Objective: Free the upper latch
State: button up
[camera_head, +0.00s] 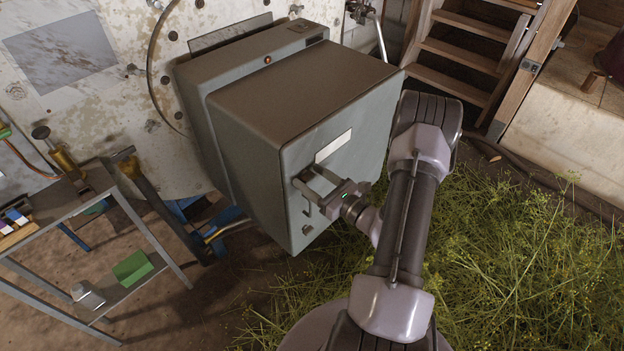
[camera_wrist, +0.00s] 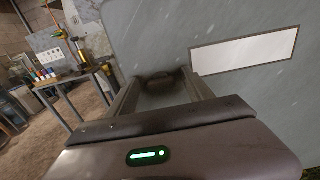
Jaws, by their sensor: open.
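A grey-green metal cabinet (camera_head: 300,110) with a large front door (camera_head: 345,160) fills the middle of the head view. The door carries a white label plate (camera_head: 333,146), which also shows in the wrist view (camera_wrist: 245,50). My gripper (camera_head: 305,182) is open at the door face, just below and left of the plate. In the wrist view a dark upper latch (camera_wrist: 163,82) sits between the ends of my two fingers (camera_wrist: 160,92); I cannot tell whether they touch it. A small lower latch (camera_head: 307,228) shows beneath my gripper in the head view.
A metal side table (camera_head: 75,215) stands at the left with a green block (camera_head: 132,268) on its lower shelf. Cut herbs (camera_head: 530,260) cover the floor at the right. Wooden steps (camera_head: 465,50) stand behind at the upper right.

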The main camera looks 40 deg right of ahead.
grip_shut()
jog(key=shift+m, duration=0.3)
jog(key=m+p, duration=0.1)
jog(key=m, duration=0.1)
jog(key=shift+r+m+p, duration=0.1)
jog(key=shift+m+p, duration=0.3)
jog(key=m+p, duration=0.2)
jog(key=m, duration=0.3)
jog(key=shift+d, duration=0.15)
jog(key=m+p, duration=0.1)
jog(key=m, duration=0.4)
jog(key=shift+d+f+p, duration=0.1)
jog(key=shift+f+p, duration=0.1)
jog(key=shift+p, duration=0.15)
jog(key=m+p, duration=0.1)
jog(key=m, duration=0.3)
jog(key=shift+f+m, duration=0.15)
jog(key=shift+m, duration=0.45)
